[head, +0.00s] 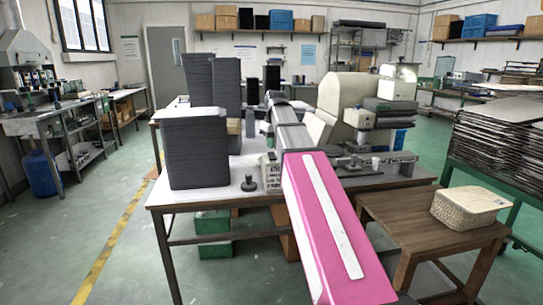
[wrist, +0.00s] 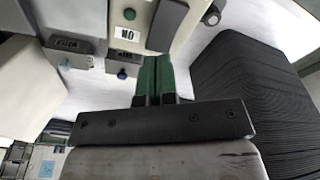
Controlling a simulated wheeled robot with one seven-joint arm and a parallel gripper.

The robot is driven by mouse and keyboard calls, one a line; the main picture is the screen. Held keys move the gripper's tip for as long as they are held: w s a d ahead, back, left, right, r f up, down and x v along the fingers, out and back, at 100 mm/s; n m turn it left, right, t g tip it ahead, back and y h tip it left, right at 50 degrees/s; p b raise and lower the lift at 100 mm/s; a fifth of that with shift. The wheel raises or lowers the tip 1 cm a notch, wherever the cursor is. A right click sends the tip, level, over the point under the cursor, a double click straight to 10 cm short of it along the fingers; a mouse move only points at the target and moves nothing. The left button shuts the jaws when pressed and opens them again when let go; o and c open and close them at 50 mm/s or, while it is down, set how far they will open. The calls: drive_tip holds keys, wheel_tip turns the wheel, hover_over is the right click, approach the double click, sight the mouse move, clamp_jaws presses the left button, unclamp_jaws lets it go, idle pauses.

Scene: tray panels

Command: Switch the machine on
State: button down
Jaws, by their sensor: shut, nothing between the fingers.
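In the wrist view a pale machine panel (wrist: 140,30) fills the top. In the head view a cream machine (head: 343,98) stands on the table right of my arm; my gripper is not clearly visible there.
Tall stacks of dark panels (head: 197,150) stand left of my arm; a dark ribbed stack (wrist: 250,85) is close on the right in the wrist view. A black-knobbed stamp (head: 248,184) sits at the table front. A wooden side table (head: 415,215) holds a woven basket (head: 468,208).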

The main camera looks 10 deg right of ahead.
sight(271, 153)
drive_tip(key=shift+f, duration=1.1)
idle(1.1)
drive_tip(key=shift+r, duration=3.5)
